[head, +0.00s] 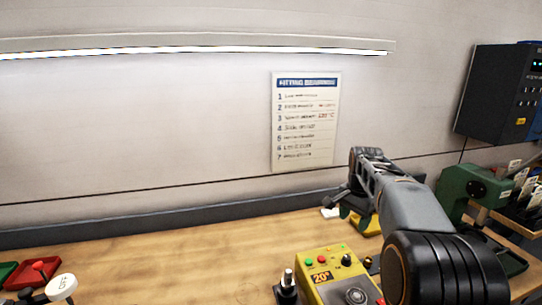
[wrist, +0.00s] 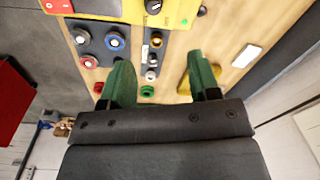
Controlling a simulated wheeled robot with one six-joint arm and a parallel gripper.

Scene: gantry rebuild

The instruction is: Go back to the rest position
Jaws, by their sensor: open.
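My gripper (wrist: 161,78) shows in the wrist view with its two green fingers spread well apart and nothing held between them. In the head view my gripper (head: 350,212) is at the end of my grey arm, right of the middle, above the far part of the wooden bench (head: 190,245). Part of the bench behind my arm is hidden.
A yellow control box (head: 318,265) stands below my arm. A green machine (head: 470,190) is at right. Red tray (head: 38,270) lies at left. In the wrist view, several round parts (wrist: 118,40) and a yellow piece (wrist: 186,82) lie near the fingers. The bench's left middle is clear.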

